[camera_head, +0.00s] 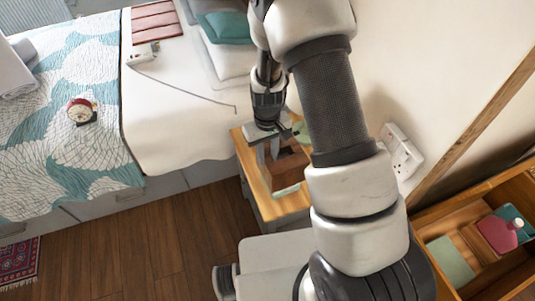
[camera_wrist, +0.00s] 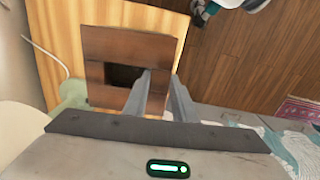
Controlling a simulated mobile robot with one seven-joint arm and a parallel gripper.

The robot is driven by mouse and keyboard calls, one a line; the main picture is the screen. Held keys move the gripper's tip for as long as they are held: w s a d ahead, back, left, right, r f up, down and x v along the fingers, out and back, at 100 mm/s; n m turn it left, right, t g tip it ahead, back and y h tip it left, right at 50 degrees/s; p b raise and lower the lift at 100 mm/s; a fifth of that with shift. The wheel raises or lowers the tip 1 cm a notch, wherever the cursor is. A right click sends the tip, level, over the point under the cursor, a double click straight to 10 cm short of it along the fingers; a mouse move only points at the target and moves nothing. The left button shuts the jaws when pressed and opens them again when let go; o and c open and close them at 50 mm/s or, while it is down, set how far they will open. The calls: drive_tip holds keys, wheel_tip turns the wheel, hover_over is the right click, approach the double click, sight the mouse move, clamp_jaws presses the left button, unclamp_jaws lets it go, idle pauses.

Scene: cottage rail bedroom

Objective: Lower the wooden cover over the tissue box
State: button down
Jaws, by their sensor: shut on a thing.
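The wooden cover (camera_wrist: 130,45) is a brown box shape with a dark rectangular opening in its top. It is over the light wood nightstand top (camera_wrist: 60,50), and it shows in the head view (camera_head: 289,165) below my gripper. My gripper (camera_wrist: 157,78) points down with its two fingers close together at the cover's opening, shut on the cover. In the head view my gripper (camera_head: 268,158) is over the nightstand. I cannot make out the tissue box for certain. The gap between cover and nightstand is unclear.
A pale green item (camera_head: 302,132) stands at the nightstand's back, partly behind my arm. The bed (camera_head: 180,110) is to the left, with an alarm clock (camera_head: 82,110). A wall socket (camera_head: 402,155) and an open drawer (camera_head: 470,235) with items are at right.

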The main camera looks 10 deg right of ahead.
drive_tip(key=shift+f+b, duration=2.15)
drive_tip(key=shift+f, duration=0.6)
drive_tip(key=c, duration=1.4)
unclamp_jaws()
drive_tip(key=shift+r, duration=0.1)
wheel_tip(320, 180, up, 17)
drive_tip(key=shift+r+p, duration=0.15)
drive_tip(key=shift+p, duration=1.05)
